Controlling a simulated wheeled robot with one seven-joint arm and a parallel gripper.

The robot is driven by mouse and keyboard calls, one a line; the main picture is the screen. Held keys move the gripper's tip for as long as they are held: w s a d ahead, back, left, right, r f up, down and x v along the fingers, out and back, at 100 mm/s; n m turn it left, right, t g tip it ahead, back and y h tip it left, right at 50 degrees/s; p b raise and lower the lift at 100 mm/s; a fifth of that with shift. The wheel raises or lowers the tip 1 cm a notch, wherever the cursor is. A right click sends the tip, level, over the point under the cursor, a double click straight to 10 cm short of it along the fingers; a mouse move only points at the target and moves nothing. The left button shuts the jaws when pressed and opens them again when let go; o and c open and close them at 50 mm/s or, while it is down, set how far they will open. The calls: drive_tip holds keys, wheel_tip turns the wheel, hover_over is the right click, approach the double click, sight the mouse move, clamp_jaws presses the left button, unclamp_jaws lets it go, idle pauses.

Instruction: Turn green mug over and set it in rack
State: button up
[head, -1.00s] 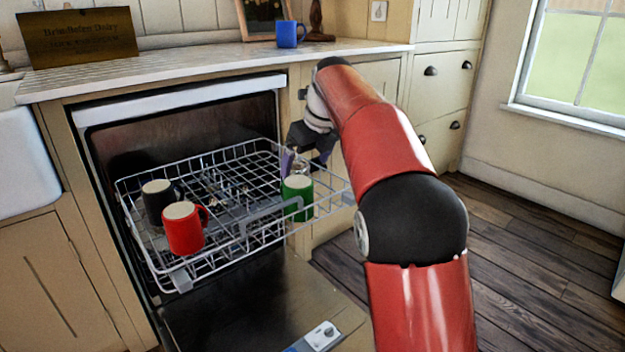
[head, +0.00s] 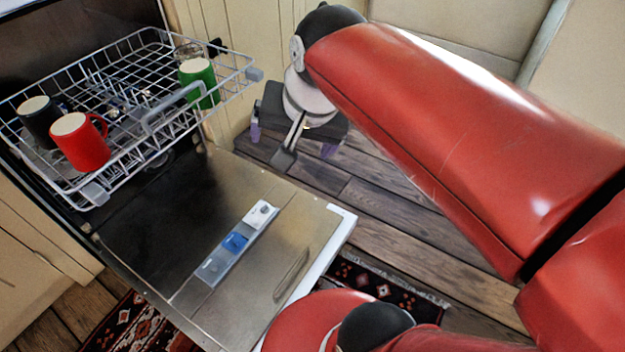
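The green mug (head: 199,84) sits at the right end of the dishwasher's wire rack (head: 163,125), upside down with its pale base facing up. My gripper (head: 293,143) is to the right of the rack, apart from the mug, pointing down over the wooden floor. Its two purple-tipped fingers are wide apart with nothing between them.
A red mug (head: 80,143) and a black mug (head: 40,121) stand upside down at the rack's left. A clear glass item (head: 187,52) is behind the green mug. The open dishwasher door (head: 200,235) lies below the rack. A patterned rug (head: 375,285) is on the floor.

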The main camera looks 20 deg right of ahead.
drive_tip(key=s+f+n, duration=0.5)
drive_tip(key=s+f, duration=0.1)
drive_tip(key=shift+s+d+n+h, duration=0.35)
drive_tip(key=shift+d+n+h, duration=0.05)
drive_tip(key=shift+d, duration=0.05)
drive_tip(key=shift+r, duration=0.1)
wheel_tip(320, 180, up, 5)
drive_tip(key=p, duration=0.5)
